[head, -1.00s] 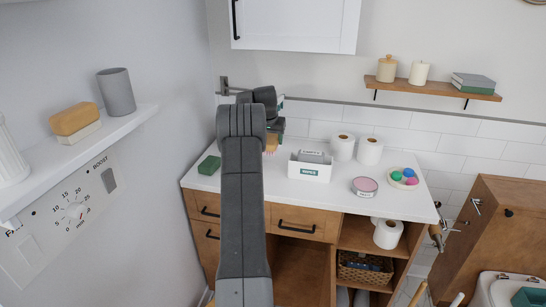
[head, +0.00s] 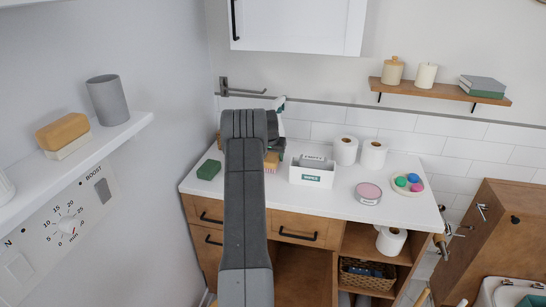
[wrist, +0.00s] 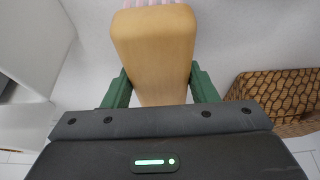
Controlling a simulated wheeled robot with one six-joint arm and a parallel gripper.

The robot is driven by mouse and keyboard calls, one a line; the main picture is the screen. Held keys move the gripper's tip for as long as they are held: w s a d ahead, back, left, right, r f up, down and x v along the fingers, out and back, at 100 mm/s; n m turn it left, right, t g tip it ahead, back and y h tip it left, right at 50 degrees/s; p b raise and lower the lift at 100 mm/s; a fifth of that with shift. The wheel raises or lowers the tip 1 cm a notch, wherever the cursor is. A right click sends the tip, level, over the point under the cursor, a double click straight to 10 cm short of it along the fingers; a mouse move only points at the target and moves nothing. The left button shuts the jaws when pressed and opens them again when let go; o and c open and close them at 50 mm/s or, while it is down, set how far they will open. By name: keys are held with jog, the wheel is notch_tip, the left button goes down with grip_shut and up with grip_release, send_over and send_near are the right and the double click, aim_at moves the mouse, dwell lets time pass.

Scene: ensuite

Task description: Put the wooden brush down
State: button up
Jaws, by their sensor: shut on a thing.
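The wooden brush (wrist: 153,45) fills the upper middle of the wrist view, a pale wooden block with pinkish bristles at its far end. My gripper (wrist: 160,88) is shut on it, with a green finger on each side. In the head view the brush (head: 271,161) shows only partly beside my dark gripper, above the back left of the white counter (head: 330,200). My arm hides much of the gripper there. I cannot tell whether the bristles touch the counter.
On the counter are a green block (head: 209,169), a white labelled box (head: 311,175), two paper rolls (head: 346,150), a pink-lidded tin (head: 368,193) and a dish of coloured balls (head: 408,183). A woven basket (wrist: 275,97) stands right of the brush in the wrist view. The counter's front middle is clear.

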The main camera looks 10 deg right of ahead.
jog(key=shift+f, duration=0.4)
jog(key=shift+f, duration=0.1)
jog(key=shift+f, duration=0.15)
jog(key=o, duration=1.1)
jog(key=shift+r, duration=0.35)
jog(key=b+v, duration=0.2)
jog(key=v, duration=0.9)
jog(key=shift+s+r+b, duration=0.2)
jog(key=shift+r+b, duration=0.1)
jog(key=shift+r, duration=0.05)
